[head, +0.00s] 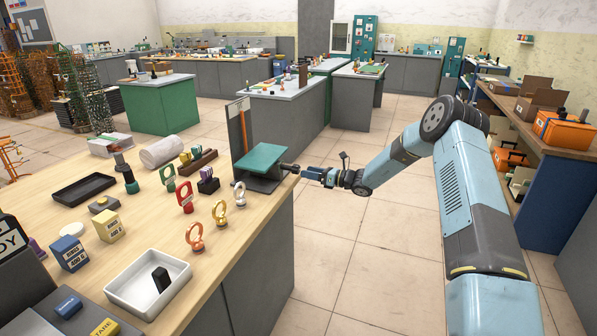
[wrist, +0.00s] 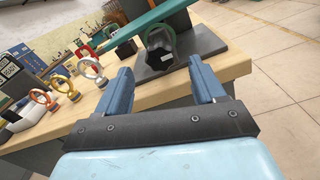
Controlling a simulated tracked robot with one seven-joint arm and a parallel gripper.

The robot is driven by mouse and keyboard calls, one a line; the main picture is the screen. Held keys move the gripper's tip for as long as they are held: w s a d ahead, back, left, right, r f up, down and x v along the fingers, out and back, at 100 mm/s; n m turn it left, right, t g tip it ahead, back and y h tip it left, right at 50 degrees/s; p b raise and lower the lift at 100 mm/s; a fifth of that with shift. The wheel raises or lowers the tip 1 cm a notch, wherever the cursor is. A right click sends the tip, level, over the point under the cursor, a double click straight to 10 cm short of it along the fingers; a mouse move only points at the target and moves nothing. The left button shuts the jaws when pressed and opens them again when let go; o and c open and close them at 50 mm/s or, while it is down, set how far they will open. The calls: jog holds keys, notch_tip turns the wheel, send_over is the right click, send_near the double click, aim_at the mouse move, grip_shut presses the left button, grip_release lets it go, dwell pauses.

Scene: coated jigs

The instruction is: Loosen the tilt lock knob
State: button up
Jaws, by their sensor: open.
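The tilt jig has a green tilting plate (head: 262,158) over a dark base (head: 258,183) at the table's right edge. In the wrist view the green plate (wrist: 150,28) slopes upward to the right. The tilt lock knob (wrist: 158,50) is black and lobed, in front of a dark green arc on the jig's near side. In the head view the knob (head: 290,167) is small and partly merged with my gripper. My gripper (wrist: 160,70) is open, its two blue fingers pointing at the knob, one to each side and apparently short of it. It also shows in the head view (head: 306,173).
Ring-topped stands in orange (head: 195,238), yellow (head: 219,214) and white (head: 240,195) stand left of the jig. A white tray (head: 122,290) holds a black block. An upright grey panel (head: 238,128) rises behind the jig. The floor right of the table is clear.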

aim_at(299, 170)
jog(key=shift+x, duration=2.95)
jog(key=shift+c, duration=0.4)
